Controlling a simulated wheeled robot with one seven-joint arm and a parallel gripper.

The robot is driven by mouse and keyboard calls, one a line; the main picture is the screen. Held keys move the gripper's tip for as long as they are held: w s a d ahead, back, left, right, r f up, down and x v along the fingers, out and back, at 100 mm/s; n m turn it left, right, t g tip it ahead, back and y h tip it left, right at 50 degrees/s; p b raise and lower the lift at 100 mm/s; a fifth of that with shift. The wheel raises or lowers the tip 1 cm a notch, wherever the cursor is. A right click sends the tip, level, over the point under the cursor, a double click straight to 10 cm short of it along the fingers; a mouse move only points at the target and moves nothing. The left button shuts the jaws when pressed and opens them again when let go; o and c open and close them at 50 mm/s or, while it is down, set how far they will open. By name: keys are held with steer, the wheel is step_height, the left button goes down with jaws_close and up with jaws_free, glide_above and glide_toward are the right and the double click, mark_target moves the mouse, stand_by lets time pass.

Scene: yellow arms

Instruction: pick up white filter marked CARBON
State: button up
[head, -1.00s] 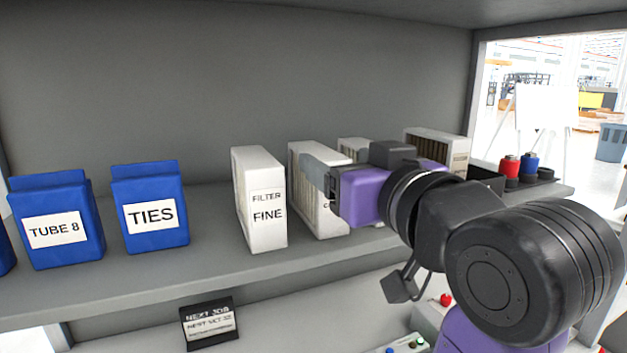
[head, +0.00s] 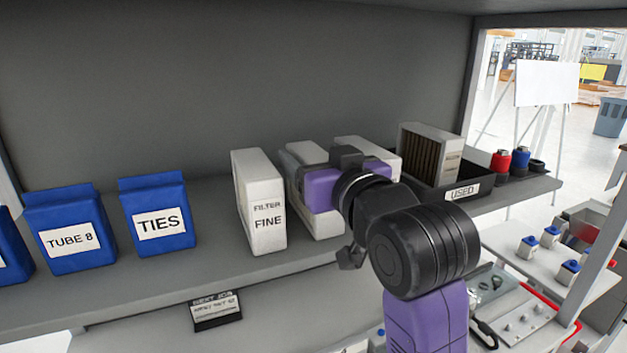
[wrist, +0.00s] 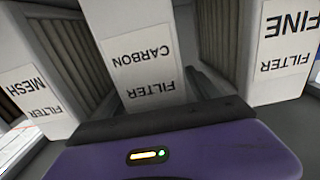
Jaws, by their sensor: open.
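The white filter marked CARBON (wrist: 148,50) stands upright in the middle of the wrist view, its label upside down there. In the head view the CARBON filter (head: 327,223) is partly hidden behind my gripper (head: 309,180), and its label cannot be read. My gripper, with its purple body, is open at the filter's front. In the wrist view one dark finger of my gripper (wrist: 152,92) shows in the gap between CARBON and FINE. The other finger is hard to make out. I cannot tell whether either finger touches the filter.
The FINE filter (head: 262,205) stands close on one side and the MESH filter (wrist: 35,95) on the other. Blue TIES (head: 158,215) and TUBE 8 (head: 68,230) boxes stand left. A black USED tray (head: 485,188) holding a filter (head: 428,155) is right.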

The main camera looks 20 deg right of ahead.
steer(key=shift+w, duration=0.2)
jaws_close()
steer(key=shift+r, duration=0.2)
